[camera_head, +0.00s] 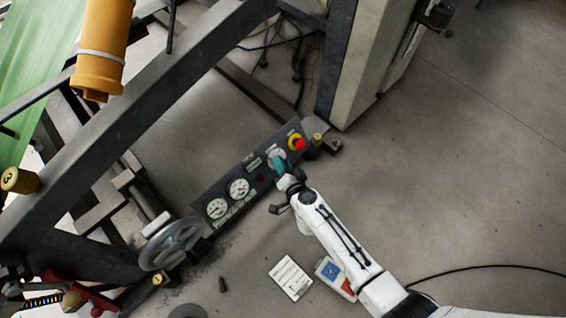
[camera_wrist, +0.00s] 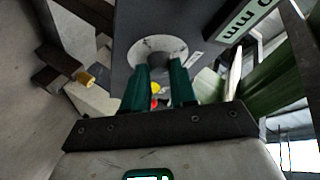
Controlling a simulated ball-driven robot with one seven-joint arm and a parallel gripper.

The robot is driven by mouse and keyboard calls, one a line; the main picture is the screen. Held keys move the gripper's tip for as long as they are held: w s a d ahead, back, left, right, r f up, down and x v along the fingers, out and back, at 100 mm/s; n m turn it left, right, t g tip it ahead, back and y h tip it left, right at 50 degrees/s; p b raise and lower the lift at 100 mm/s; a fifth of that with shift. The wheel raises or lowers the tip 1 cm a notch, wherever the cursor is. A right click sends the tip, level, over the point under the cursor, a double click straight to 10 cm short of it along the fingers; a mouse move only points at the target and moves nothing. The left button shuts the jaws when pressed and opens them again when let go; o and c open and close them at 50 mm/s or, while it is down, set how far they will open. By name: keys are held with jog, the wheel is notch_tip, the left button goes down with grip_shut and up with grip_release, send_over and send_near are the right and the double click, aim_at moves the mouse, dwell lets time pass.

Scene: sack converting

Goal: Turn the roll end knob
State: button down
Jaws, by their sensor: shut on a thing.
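The knob (camera_head: 275,154) is a pale grey round part on the dark control panel (camera_head: 228,178), partly hidden by my gripper in the head view. In the wrist view the pale round knob (camera_wrist: 158,46) shows on a dark grey face, just beyond my fingertips. My gripper (camera_head: 279,164) has teal fingers and reaches the panel from the lower right. In the wrist view my gripper (camera_wrist: 160,68) has one finger on each side of the knob and is shut on it. How the knob is turned cannot be told.
A red and yellow stop button (camera_head: 297,142) sits close to the knob. Two white dials (camera_head: 228,198) are on the panel's lower left. A grey handwheel (camera_head: 174,243) stands beyond them. A paper sheet (camera_head: 289,278) and a blue-white box (camera_head: 335,277) lie near my arm. Floor at right is mostly clear.

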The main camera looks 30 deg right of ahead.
jog(key=m+g+p, duration=0.2)
jog(key=m+p, duration=0.2)
jog(key=m+g+p, duration=0.2)
jog(key=m+p, duration=0.2)
jog(key=p, duration=0.1)
jog(key=r+m+g+h+p, duration=0.1)
jog(key=m+p, duration=0.3)
jog(key=p, duration=0.1)
jog(key=shift+w+a+r+m+g, duration=0.1)
jog(key=shift+w+m+g, duration=0.25)
jog(key=shift+m+g, duration=0.05)
jog(key=shift+m+g+y, duration=0.4)
jog(key=shift+m+g, duration=0.4)
jog(key=shift+m, duration=0.9)
jog(key=c, duration=0.9)
grip_release()
jog(key=shift+r, duration=0.1)
